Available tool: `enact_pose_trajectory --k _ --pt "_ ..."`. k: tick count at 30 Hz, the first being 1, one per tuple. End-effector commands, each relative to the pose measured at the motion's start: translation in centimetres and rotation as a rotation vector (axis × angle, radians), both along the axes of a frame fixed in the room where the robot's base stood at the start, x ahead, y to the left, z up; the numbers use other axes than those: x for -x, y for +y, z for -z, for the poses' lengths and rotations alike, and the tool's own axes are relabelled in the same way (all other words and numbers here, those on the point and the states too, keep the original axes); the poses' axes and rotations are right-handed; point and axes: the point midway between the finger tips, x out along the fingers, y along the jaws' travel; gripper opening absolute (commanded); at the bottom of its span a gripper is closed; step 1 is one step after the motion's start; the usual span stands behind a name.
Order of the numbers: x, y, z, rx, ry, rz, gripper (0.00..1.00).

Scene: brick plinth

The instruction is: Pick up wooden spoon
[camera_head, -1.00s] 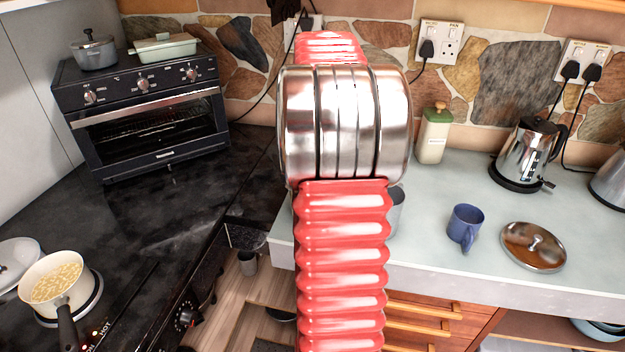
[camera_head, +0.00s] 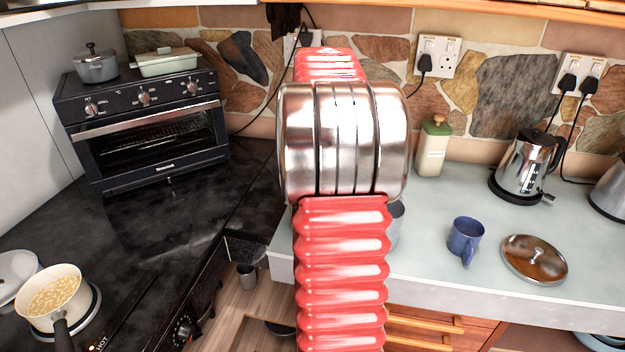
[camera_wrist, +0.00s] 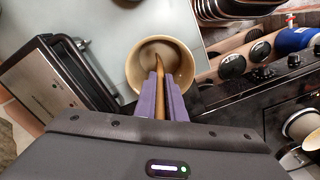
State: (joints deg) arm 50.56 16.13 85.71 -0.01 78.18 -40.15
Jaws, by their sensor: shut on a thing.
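In the wrist view the wooden spoon (camera_wrist: 160,98) shows as a thin brown handle between the two purple fingers of my gripper (camera_wrist: 160,80). The fingers are shut on it. Beyond the fingertips the spoon overlaps the mouth of a round cream container (camera_wrist: 132,68). I cannot tell whether its end is still inside or above the container. In the head view my red and steel arm blocks the middle, and the spoon and gripper are hidden.
A blue mug (camera_head: 465,238), a steel lid (camera_head: 534,260), a green-topped bottle (camera_head: 432,148) and a kettle (camera_head: 526,165) stand on the right counter. On the left are a black oven (camera_head: 145,125) and a cream pan (camera_head: 52,295) of food on the hob.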

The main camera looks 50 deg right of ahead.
Motion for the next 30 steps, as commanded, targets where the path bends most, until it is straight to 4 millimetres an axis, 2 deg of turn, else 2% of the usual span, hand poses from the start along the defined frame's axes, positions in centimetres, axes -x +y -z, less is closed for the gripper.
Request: enact_pose_trajectory --k 5,18,24,30 --pt "0.0 0.0 -1.5 0.002 -0.002 0.0 0.0" --pt "0.0 -0.1 -8.6 0.003 -0.003 0.0 0.0" --pt "0.0 0.0 -9.8 0.0 0.0 0.0 0.0" --pt "0.0 0.0 -9.9 0.0 0.0 0.0 0.0"
